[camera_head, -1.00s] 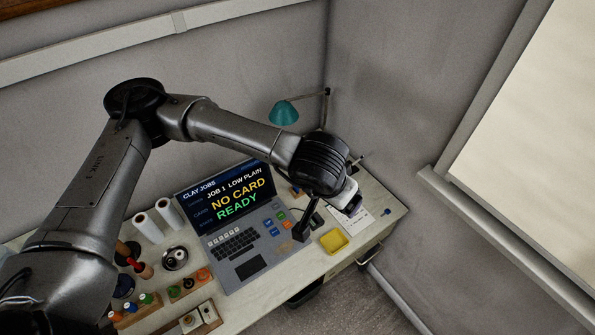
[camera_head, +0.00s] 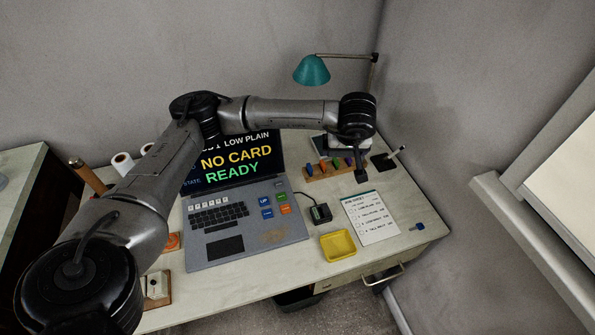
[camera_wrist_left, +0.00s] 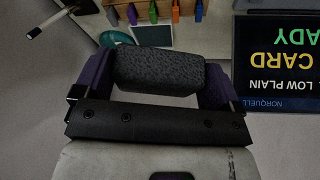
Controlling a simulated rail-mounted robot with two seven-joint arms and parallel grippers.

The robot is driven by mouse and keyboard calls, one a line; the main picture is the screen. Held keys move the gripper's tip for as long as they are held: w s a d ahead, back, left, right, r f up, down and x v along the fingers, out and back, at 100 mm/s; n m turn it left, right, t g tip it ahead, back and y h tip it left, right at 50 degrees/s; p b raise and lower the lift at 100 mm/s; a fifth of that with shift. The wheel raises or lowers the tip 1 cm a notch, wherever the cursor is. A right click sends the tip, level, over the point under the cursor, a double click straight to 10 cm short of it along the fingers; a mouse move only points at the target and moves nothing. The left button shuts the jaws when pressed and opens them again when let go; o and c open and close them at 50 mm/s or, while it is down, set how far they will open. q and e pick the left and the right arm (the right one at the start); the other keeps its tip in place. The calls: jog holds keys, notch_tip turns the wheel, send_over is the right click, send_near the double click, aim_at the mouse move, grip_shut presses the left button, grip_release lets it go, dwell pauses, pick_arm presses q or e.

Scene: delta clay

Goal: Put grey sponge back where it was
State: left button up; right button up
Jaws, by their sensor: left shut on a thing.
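The grey sponge (camera_wrist_left: 160,72) is a dark speckled block. In the left wrist view it is held between the two purple-grey fingers of my left gripper (camera_wrist_left: 153,78), which is shut on it. In the head view my left gripper (camera_head: 361,172) hangs over the back right of the desk, near the coloured-peg rack. The sponge is hard to make out there against the dark gripper. My right gripper is in neither view.
A yellow tray (camera_head: 338,259) sits empty near the front edge, beside a printed sheet (camera_head: 374,229). A laptop (camera_head: 225,244) fills the middle. The peg rack (camera_head: 318,175), a pen holder (camera_head: 384,165) and a teal lamp (camera_head: 312,70) stand at the back right.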

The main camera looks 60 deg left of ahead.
pick_arm(q)
jog(key=s+a+f+n+g+b, duration=0.1)
jog(key=a+f+n+b, duration=0.35)
jog(key=a+f, duration=0.35)
jog(key=b, duration=0.5)
send_near(299, 157)
jog(key=shift+w+a+f+m, duration=0.15)
jog(key=shift+a+f+m, duration=0.1)
jog(key=shift+a+f, duration=0.15)
jog(key=shift+w+a+f+m, duration=0.2)
jog(key=shift+a+f, duration=0.05)
jog(key=shift+f, duration=0.3)
jog(key=shift+a+f+y, duration=0.15)
jog(key=shift+a+y, duration=0.15)
jog(key=shift+a, duration=0.15)
jog(key=shift+f+b, duration=1.3)
jog(key=shift+f, duration=0.75)
